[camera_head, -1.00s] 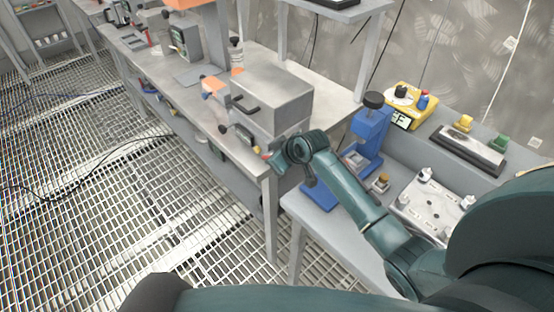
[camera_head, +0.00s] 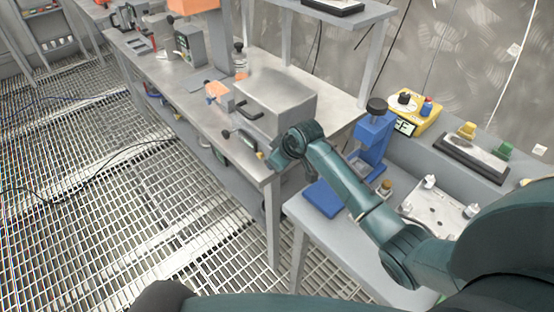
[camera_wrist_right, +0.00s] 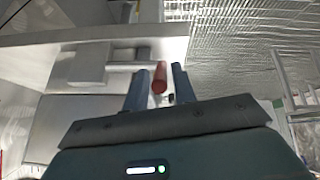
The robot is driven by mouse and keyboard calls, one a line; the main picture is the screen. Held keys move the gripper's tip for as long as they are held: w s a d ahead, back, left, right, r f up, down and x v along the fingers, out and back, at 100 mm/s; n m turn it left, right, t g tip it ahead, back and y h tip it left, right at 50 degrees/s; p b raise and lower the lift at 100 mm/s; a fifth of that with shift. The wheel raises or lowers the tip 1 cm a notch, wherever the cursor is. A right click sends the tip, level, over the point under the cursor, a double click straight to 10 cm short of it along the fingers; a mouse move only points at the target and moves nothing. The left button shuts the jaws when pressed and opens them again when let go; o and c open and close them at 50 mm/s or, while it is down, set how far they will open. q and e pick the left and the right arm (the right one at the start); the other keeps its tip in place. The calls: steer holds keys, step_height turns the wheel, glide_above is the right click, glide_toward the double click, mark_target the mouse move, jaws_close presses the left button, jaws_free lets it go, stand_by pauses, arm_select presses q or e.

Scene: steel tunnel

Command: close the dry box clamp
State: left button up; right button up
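The dry box (camera_head: 285,92) is a grey metal box with a black handle on the steel bench, in the head view. My right arm reaches from the right to the box's near front corner, and its wrist hides part of the clamp there. In the right wrist view, a red clamp handle (camera_wrist_right: 160,78) stands between the two fingers of my right gripper (camera_wrist_right: 161,70). The fingers are apart, with a narrow gap on each side of the handle. The rest of the clamp is hard to make out. My left gripper is not in view.
The steel bench (camera_head: 205,105) carries an orange-topped item (camera_head: 218,90) left of the box. A side table on the right holds a blue press (camera_head: 374,138), a yellow meter (camera_head: 413,110) and a plate with posts (camera_head: 437,208). The grating floor at left is open.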

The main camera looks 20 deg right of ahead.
steer(key=shift+o, duration=0.9)
steer(key=shift+r, duration=0.1)
steer(key=shift+s+d+r, duration=0.1)
steer(key=shift+s+r, duration=0.15)
steer(key=shift+r, duration=0.05)
steer(key=v, duration=1.2)
